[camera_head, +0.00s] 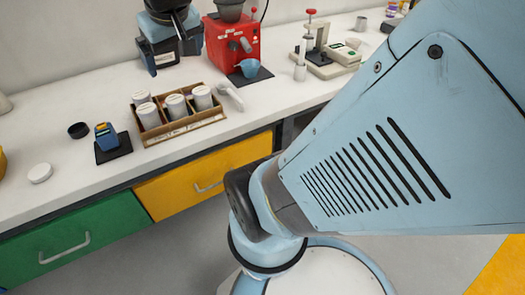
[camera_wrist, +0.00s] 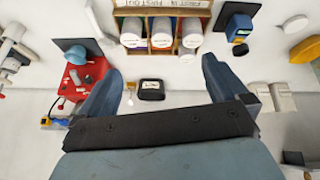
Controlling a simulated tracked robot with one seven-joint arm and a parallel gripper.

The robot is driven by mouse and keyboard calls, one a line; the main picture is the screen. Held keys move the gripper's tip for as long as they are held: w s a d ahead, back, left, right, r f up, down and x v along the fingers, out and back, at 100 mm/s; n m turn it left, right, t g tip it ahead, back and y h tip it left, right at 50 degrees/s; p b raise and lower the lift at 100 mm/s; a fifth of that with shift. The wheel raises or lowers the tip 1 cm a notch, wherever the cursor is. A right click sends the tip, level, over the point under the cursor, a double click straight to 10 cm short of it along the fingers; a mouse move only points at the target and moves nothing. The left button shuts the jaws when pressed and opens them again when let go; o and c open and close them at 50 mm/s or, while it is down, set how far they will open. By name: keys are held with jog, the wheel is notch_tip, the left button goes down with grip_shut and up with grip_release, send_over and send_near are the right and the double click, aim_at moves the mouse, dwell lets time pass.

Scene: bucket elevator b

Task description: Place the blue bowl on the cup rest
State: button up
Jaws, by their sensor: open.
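The blue bowl (camera_head: 250,67) sits at the front of the red machine (camera_head: 222,42), on or over a dark square mat (camera_head: 262,76). In the wrist view the bowl (camera_wrist: 78,54) is at the upper left, by the red machine (camera_wrist: 90,70) and the dark mat (camera_wrist: 66,43). I cannot tell which part is the cup rest. My gripper (camera_head: 174,63) is open and empty above the back of the counter, left of the red machine and apart from the bowl. Its spread fingers also show in the wrist view (camera_wrist: 163,64).
A wooden box (camera_head: 180,126) of white-lidded jars stands in front of my gripper. A white scoop-like item (camera_head: 231,96) lies beside it. A blue-yellow device (camera_head: 105,135) sits on a black mat at left. A lever press (camera_head: 318,50) stands at right.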

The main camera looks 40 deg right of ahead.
jog(key=s+a+r+y, duration=0.1)
jog(key=s+a, duration=0.1)
jog(key=s, duration=0.4)
jog(key=shift+n, duration=0.3)
jog(key=shift+s+r, duration=0.1)
dwell(1.2)
